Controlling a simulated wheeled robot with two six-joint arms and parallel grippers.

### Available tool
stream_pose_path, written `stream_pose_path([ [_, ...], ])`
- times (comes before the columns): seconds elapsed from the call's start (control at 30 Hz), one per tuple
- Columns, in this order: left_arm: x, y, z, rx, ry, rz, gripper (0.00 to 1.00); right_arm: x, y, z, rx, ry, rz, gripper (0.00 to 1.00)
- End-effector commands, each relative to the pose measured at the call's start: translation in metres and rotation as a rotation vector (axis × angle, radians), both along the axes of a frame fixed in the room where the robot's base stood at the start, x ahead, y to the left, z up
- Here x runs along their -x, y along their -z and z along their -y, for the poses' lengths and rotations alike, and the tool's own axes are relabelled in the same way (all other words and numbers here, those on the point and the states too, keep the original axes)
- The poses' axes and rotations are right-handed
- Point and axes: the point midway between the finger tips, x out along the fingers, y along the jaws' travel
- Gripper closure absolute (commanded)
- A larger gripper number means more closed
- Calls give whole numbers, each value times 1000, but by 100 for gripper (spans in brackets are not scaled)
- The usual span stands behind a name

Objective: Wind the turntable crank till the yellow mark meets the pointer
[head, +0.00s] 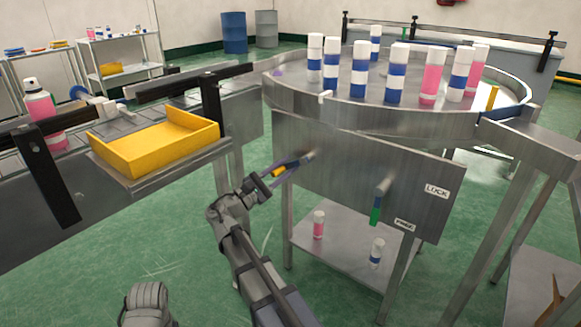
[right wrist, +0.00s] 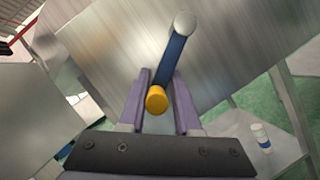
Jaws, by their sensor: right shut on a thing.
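The crank (head: 291,163) sticks out of the steel front panel under the turntable (head: 300,98). It has a blue arm and a yellow knob (right wrist: 156,98). My right gripper (head: 272,176) is shut on the crank at its knob end; in the right wrist view the knob lies between the two purple fingers (right wrist: 157,105). A yellow upright strip (head: 492,97), perhaps the yellow mark, shows at the right of the turntable. A small pale tab (head: 325,95) at the front rim may be the pointer; I cannot tell for sure. My left gripper is not in view.
Several white cans with blue or pink bands stand on the turntable. A yellow tray (head: 155,150) stands at left. Two cans stand on the lower shelf (head: 345,262).

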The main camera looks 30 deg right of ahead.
Motion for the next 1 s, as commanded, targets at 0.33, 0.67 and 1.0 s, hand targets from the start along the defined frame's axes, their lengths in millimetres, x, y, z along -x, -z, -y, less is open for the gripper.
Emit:
stream_pose_path([
  [0.33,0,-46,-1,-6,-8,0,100,-15,-28,-6,-113,-11,282,100],
  [0.67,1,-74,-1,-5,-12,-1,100,-15,-40,-6,-194,-10,480,100],
  [1.0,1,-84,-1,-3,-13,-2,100,-14,-43,-6,-229,-9,569,100],
])
